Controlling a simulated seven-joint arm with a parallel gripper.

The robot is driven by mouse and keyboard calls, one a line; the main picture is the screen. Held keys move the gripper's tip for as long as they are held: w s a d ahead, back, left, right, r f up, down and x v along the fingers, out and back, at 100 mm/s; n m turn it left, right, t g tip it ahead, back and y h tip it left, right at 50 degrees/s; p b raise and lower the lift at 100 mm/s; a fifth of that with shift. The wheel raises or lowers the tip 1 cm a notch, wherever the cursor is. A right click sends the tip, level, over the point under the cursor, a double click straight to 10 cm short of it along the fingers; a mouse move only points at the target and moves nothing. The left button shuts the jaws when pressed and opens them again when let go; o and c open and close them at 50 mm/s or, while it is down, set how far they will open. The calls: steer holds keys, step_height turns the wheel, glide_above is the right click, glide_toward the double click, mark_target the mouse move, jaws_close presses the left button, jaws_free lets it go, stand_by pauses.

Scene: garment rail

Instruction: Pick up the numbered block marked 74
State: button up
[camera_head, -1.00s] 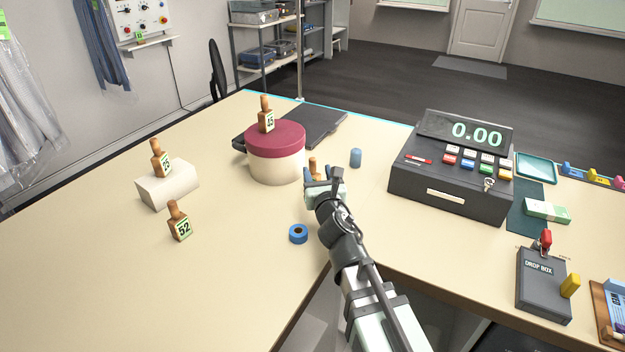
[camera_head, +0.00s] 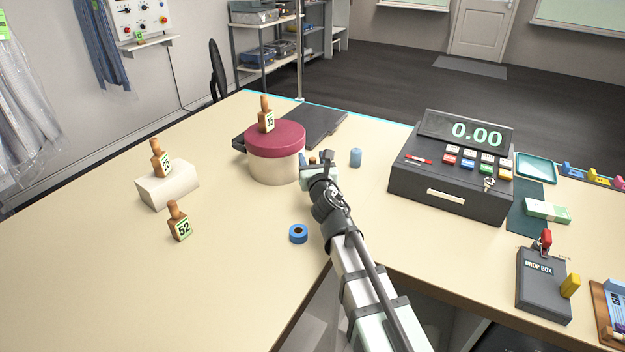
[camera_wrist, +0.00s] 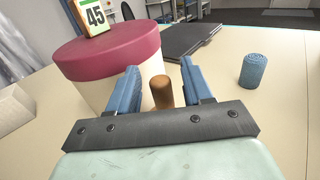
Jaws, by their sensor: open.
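No label reading 74 shows in either view. In the wrist view, a brown wooden peg (camera_wrist: 161,92) stands upright between the blue fingers of my open gripper (camera_wrist: 159,76); its lower part and any number are hidden by my gripper. In the head view only a small bit of that wooden peg (camera_head: 312,160) shows past my gripper (camera_head: 317,168), beside the round box. I cannot tell whether the fingers touch it.
A round box (camera_head: 275,163) with a maroon lid carries block 45 (camera_head: 266,115). Block 52 (camera_head: 179,222) stands at left, near another block (camera_head: 160,160) on a white box (camera_head: 168,185). Blue tape (camera_head: 298,234), a blue cylinder (camera_head: 355,157) and the cash register (camera_head: 452,170) are nearby.

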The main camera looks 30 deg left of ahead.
jaws_close()
stand_by(0.4)
steer(key=shift+r, duration=0.1)
